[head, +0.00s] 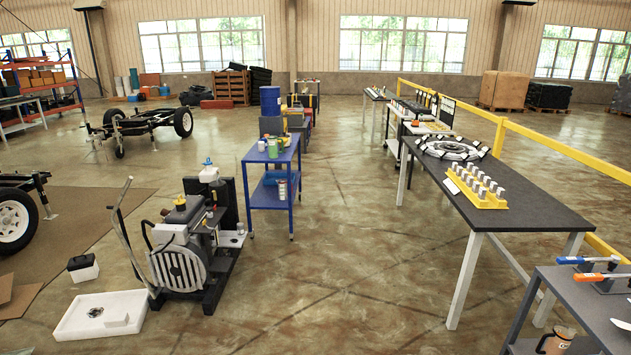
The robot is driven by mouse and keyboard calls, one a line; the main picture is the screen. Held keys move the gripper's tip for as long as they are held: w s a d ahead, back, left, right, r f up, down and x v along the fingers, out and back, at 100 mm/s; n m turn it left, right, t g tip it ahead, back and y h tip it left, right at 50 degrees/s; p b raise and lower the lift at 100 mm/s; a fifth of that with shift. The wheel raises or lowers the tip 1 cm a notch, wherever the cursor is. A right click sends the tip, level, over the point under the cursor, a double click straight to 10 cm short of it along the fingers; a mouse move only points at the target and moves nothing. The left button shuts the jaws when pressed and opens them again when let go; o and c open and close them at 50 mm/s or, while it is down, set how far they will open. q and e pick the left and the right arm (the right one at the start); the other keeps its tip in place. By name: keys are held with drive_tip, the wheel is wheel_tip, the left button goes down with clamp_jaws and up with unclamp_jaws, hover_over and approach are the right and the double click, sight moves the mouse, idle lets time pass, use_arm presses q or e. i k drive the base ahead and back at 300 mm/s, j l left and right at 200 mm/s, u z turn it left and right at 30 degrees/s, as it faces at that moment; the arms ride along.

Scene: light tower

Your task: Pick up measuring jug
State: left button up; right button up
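A clear jug-like vessel with a dark handle and a brownish lower part (557,341) shows at the bottom right, beside the dark table's front leg. It looks like the measuring jug, but the bottom edge of the picture cuts it off, and I cannot tell what it stands on. No marks on it can be read. Neither of my grippers can be made out in the head view.
A dark table (575,300) with orange- and blue-handled tools stands at right. Behind it is a long black-topped table (530,205) with a yellow rack (475,192). An engine (190,250), white tray (98,315) and blue cart (270,152) stand left. The middle floor is clear.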

sight(283, 195)
drive_tip(key=i, duration=3.65)
drive_tip(key=i+l, duration=0.1)
drive_tip(key=i, duration=1.7)
drive_tip(key=i+u, duration=0.3)
drive_tip(key=i, duration=0.3)
drive_tip(key=i+l+u, duration=0.35)
drive_tip(key=i, duration=0.2)
drive_tip(key=i+j, duration=0.05)
drive_tip(key=j, duration=0.05)
